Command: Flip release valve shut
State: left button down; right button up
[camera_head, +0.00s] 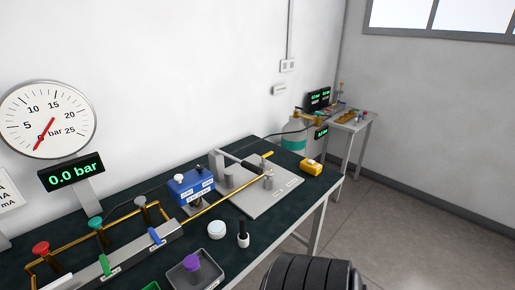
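On the dark green bench stands a brass pipe manifold (125,215) with a red knob (40,249), a green knob (95,222) and a grey knob (140,202). A grey block in front of it carries a blue lever (155,235) and a green lever (104,265). Small labels there are too small to read, so I cannot tell which one is the release valve or whether it is shut. A round gauge (66,112) points near 0, and the display (71,173) reads 0.0 bar.
A white round jar (216,230), a small bottle (243,234) and a tray with a purple-topped item (191,261) are near the front edge.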

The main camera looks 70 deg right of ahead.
aim_at(263, 157)
jog(key=z, duration=2.25)
jog(key=i+l, duration=0.15)
jog(key=l, duration=0.25)
jog(key=i+l, duration=0.15)
jog(key=l, duration=0.25)
jog(key=i+l+u, duration=0.1)
jog(key=l, duration=0.3)
jog(key=i+l, duration=0.15)
jog(key=l, duration=0.25)
jog(key=i+l+u, duration=0.1)
jog(key=l, duration=0.3)
jog(key=i+l, duration=0.15)
jog(key=l, duration=0.3)
jog(key=i+l, duration=0.1)
jog(key=l, duration=0.3)
